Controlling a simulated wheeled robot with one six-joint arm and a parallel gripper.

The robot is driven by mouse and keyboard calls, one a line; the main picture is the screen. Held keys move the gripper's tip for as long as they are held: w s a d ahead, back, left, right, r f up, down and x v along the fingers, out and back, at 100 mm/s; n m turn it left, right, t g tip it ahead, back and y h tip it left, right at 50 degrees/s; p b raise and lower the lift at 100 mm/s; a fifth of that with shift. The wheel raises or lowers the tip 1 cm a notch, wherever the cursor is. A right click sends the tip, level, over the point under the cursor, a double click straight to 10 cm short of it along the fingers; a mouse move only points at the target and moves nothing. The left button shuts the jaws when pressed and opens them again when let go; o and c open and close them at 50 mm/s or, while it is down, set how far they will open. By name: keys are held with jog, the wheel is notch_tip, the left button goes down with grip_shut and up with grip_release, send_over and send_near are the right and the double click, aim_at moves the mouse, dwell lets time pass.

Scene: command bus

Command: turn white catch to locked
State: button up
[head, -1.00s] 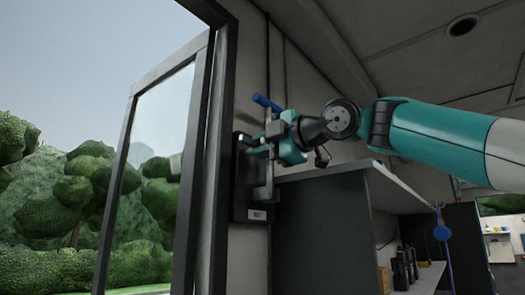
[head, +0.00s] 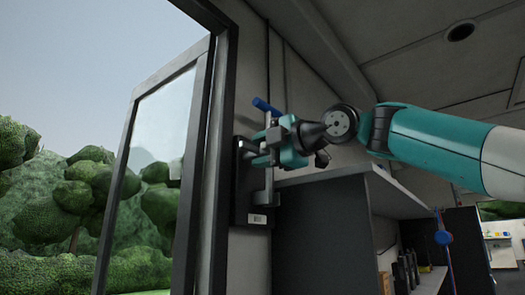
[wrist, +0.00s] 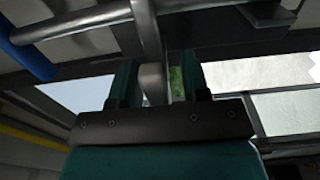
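A dark lock plate (head: 242,182) with a small white label is mounted on the wall beside the door frame. A grey metal bar (head: 269,186) runs upright over it, with a blue-ended handle (head: 266,106) at the top. My gripper (head: 260,150) is at the upper part of the plate and partly hides it. In the wrist view, a pale block (wrist: 153,84), likely the white catch, is between my two fingers (wrist: 156,82). The fingers are apart, with a gap showing on the block's right side. The catch is hidden behind my gripper in the head view.
The glazed door (head: 156,170) with its dark frame is close on the left. A grey cabinet (head: 325,235) with a pale top stands just below my gripper on the right. In the wrist view, the blue handle (wrist: 25,50) and a metal bar cross near the fingers.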

jog(key=b+v, duration=0.3)
jog(key=v, duration=1.4)
jog(key=shift+d, duration=0.2)
jog(key=shift+s+r, duration=0.1)
jog(key=shift+s, duration=0.05)
jog(key=w+a+f+m+g+h+p, duration=0.1)
jog(key=a+f+m+g+h, duration=0.1)
jog(key=f+m, duration=0.65)
jog(key=w+a+f+m+g+h, duration=0.15)
jog(key=f+m, duration=0.25)
jog(key=f, duration=1)
jog(key=s+f+m+g+h, duration=0.2)
jog(key=s+f+m+g, duration=0.2)
jog(key=s+f, duration=0.5)
jog(key=s+d+f+m+g+h+p, duration=0.1)
jog(key=s+f+m+g+h, duration=0.2)
jog(key=s+f, duration=0.7)
notch_tip(320, 180, down, 8)
jog(key=shift+s+d+r+m+g+p, duration=0.2)
jog(key=shift+d+m+g+p, duration=0.15)
jog(key=shift+g, duration=0.8)
jog(key=shift+a, duration=0.15)
